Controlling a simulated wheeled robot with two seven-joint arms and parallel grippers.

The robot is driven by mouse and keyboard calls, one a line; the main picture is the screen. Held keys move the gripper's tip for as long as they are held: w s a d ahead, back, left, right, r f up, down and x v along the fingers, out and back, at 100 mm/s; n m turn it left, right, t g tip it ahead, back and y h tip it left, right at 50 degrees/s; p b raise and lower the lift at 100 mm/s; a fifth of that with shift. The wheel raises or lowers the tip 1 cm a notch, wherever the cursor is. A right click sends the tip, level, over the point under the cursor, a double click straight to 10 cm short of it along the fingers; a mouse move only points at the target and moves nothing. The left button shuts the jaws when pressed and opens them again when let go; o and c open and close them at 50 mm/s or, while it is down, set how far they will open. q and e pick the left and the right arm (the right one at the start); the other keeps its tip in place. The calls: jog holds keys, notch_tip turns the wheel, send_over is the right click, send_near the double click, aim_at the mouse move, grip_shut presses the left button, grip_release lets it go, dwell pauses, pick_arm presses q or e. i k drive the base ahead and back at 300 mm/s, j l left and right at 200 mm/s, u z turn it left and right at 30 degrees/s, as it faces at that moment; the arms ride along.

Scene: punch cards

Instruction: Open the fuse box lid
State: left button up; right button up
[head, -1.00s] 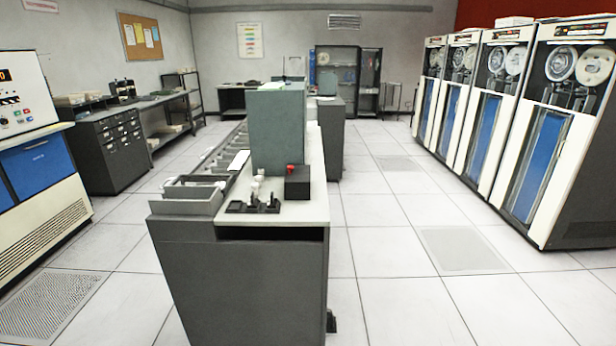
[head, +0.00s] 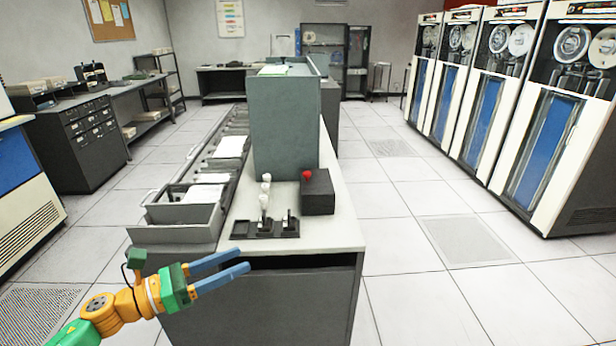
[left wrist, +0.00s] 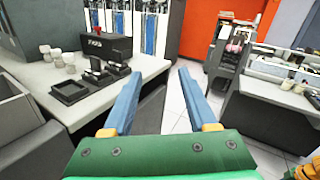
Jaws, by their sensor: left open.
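A small black box (head: 317,193) with a red knob (head: 307,174) on top sits on the white counter top (head: 345,228), and looks shut. In the left wrist view the box (left wrist: 112,48) has small white lettering on its front, too small to read surely. My left gripper (head: 243,262) is open and empty, in front of the counter's near left end, lower left of the box and apart from it. Its two blue fingers (left wrist: 155,95) show spread in the left wrist view. My right gripper is not in view.
A black tray (head: 266,229) with small black parts and white knobs (head: 265,190) stand left of the box. A tall grey-green cabinet (head: 285,125) rises behind it. A card feed channel (head: 185,212) runs along the left. The floor to the right is clear.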

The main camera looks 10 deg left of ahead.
aim_at(317, 190)
jog(key=i, duration=1)
